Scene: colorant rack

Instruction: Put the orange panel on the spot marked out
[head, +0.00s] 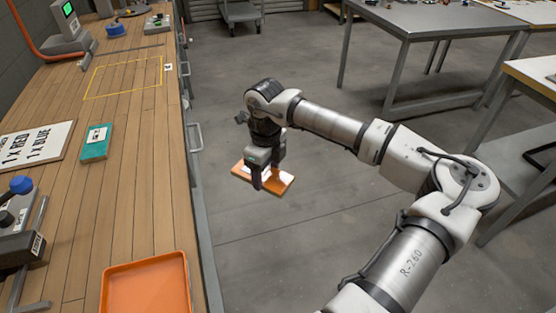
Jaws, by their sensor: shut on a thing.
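The orange panel (276,188) is a flat orange piece with white patches on its top. My gripper (264,184) is shut on it and holds it level in the air, to the right of the bench edge and over the floor. The fingertips are partly hidden against the panel. A yellow rectangle outline (124,79) is marked on the wooden bench top, toward the far end. The inside of the outline is bare wood. The panel is apart from the bench.
The wooden bench (125,200) holds an orange tray (146,286), a teal box (96,142), a white sign (36,145) and a device with a blue knob (20,215). A scale-like device (70,32) stands at the far left. Metal tables (430,20) stand at right.

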